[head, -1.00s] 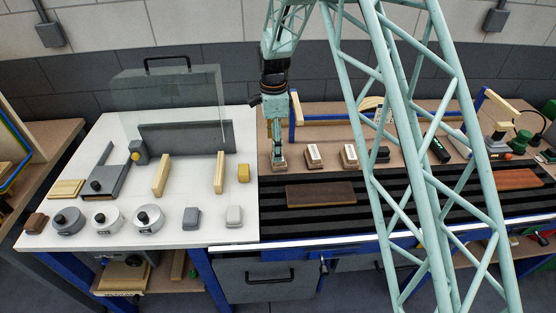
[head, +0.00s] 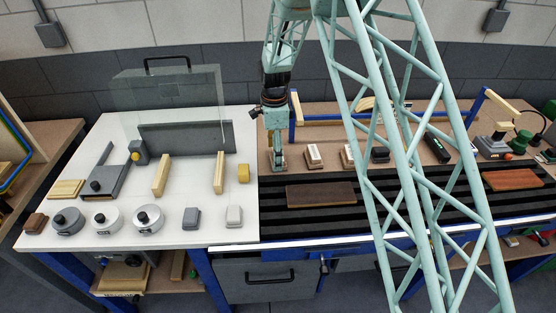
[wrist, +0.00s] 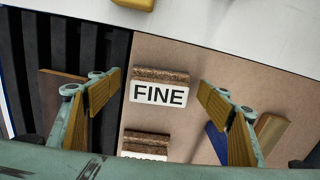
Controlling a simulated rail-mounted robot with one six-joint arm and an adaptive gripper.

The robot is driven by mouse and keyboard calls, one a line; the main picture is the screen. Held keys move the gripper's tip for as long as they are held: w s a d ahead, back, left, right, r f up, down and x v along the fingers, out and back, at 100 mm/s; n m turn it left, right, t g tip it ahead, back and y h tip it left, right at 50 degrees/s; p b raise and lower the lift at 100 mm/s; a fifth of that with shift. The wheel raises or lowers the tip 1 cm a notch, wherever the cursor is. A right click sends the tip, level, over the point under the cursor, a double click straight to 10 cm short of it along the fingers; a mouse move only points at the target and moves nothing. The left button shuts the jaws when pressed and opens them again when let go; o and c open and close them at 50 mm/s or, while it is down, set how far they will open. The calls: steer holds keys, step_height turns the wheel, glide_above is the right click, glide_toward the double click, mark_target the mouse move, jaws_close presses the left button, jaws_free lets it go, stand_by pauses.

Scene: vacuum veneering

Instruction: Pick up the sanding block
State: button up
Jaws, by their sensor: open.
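A cork-brown sanding block (wrist: 160,76) with a white label reading FINE lies on the tan board in the wrist view. My gripper (wrist: 157,92) is open, with one wooden-faced finger on each side of this block and a gap to both. In the head view my gripper (head: 278,164) points down at the leftmost block in the row and mostly hides it. A second labelled block (wrist: 147,138) lies beside the first; its label is partly cut off by my gripper body.
More labelled blocks (head: 314,155) stand to the right in the row. A dark wood panel (head: 320,194) lies on the black slats in front. A white table (head: 200,130) with round weights and a yellow block (head: 243,173) is at left. A blue rail (head: 340,121) runs behind.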

steer(key=shift+f, duration=0.85)
steer(key=shift+c, duration=0.6)
steer(key=c, duration=0.9)
steer(key=shift+r, duration=0.2)
steer(key=shift+r, duration=4.85)
